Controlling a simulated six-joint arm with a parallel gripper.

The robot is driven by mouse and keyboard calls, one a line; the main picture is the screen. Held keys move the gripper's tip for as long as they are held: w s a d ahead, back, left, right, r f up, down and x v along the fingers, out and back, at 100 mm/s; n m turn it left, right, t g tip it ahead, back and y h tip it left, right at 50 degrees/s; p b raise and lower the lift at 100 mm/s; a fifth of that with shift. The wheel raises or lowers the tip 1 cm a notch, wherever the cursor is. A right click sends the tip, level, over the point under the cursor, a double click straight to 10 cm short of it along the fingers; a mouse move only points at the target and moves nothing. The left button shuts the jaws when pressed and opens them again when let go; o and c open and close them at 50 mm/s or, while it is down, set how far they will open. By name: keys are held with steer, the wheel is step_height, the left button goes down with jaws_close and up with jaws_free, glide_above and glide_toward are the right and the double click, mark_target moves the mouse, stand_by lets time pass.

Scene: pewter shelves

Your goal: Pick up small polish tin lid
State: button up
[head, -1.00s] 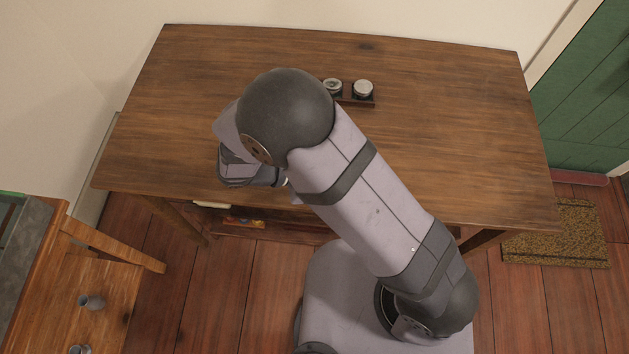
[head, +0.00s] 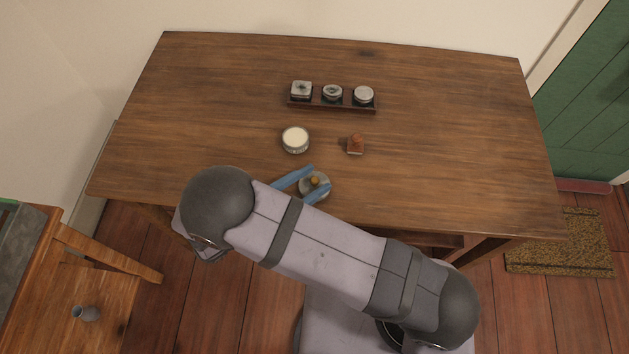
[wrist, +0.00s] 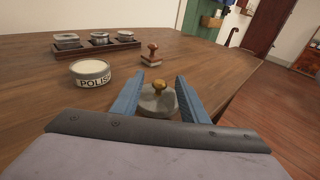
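The small polish tin lid (head: 322,181) is a round grey disc with a brass-coloured knob, lying on the wooden table near its front edge. It also shows in the wrist view (wrist: 157,103). My gripper (head: 320,177) is open, with its two blue fingers low over the table, one on each side of the lid. In the wrist view my gripper (wrist: 160,78) has the lid and knob between its fingers; I cannot tell whether either finger touches the lid. The polish tin (head: 295,140), open with cream-coloured contents, stands behind the lid to the left.
A wooden-handled stamp or block (head: 355,146) stands behind the lid to the right. A dark tray (head: 338,107) with three small tins sits farther back. The table (head: 440,130) is clear on the right and far left.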

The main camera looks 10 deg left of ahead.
mark_target(318, 177)
steer(key=shift+p+x, duration=0.9)
steer(key=shift+x, duration=1.7)
steer(key=shift+r, duration=0.1)
jaws_close()
